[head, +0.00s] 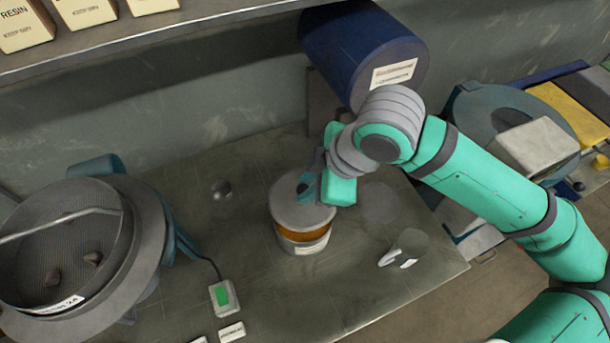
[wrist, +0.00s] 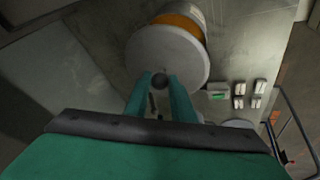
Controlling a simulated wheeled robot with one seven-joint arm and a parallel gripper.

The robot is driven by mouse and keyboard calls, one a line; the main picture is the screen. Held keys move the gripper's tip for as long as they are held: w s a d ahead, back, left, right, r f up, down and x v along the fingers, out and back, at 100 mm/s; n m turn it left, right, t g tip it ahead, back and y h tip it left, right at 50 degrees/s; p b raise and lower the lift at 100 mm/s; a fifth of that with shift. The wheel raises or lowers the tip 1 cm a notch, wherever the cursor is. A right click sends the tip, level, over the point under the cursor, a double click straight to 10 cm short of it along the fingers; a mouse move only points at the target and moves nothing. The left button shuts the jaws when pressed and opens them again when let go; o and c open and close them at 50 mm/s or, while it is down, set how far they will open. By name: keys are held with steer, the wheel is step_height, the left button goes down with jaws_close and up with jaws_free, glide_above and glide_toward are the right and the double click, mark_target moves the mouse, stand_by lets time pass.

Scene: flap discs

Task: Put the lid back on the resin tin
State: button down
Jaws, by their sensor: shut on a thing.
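The resin tin (head: 303,240) stands on the bench in the middle of the head view, with an amber band and a pale label. The grey round lid (head: 284,211) is over its top, roughly level. In the wrist view the lid (wrist: 165,50) hides most of the tin (wrist: 188,14). My gripper (head: 309,192) is above the lid, shut on its dark knob; the fingers (wrist: 158,84) flank the knob in the wrist view. Whether the lid rests on the rim or hovers just above it, I cannot tell.
A sieve drum (head: 70,245) stands at left, with a green-button box (head: 222,297) beside it. A small dark ball (head: 221,189) lies left of the tin. A clear piece with a white tag (head: 405,250) lies right. A blue cylinder (head: 350,45) is behind.

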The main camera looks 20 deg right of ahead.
steer(key=shift+f, duration=2.95)
steer(key=shift+a+r, duration=0.1)
steer(key=shift+f, duration=0.2)
stand_by(0.4)
steer(key=c, duration=0.9)
jaws_free()
steer(key=shift+c, duration=0.2)
